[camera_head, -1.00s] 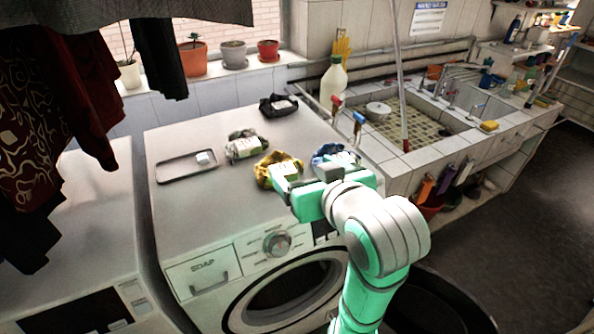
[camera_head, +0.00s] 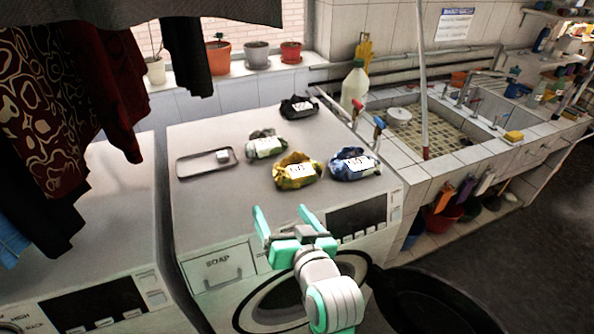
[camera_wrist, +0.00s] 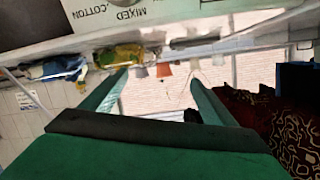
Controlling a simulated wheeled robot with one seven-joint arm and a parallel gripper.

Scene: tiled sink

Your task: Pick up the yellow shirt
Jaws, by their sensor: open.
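The yellow shirt (camera_head: 296,172) is a crumpled bundle with a white label, lying on top of the washing machine (camera_head: 222,209) near its front edge. It also shows in the wrist view (camera_wrist: 118,56), which looks upside down. My gripper (camera_head: 293,213) is open and empty, in front of the machine's front panel and below the shirt in the head view. It is apart from the shirt. In the wrist view its two fingers (camera_wrist: 160,88) are spread with nothing between them. The fingertips hide part of the machine's front panel.
A blue bundle (camera_head: 353,164) lies close right of the yellow shirt. A grey-green bundle (camera_head: 265,144) and a black one (camera_head: 299,107) lie behind. A tray (camera_head: 190,166) is at left. Dark clothes (camera_head: 75,100) hang at left. The tiled sink (camera_head: 440,150) stands at right.

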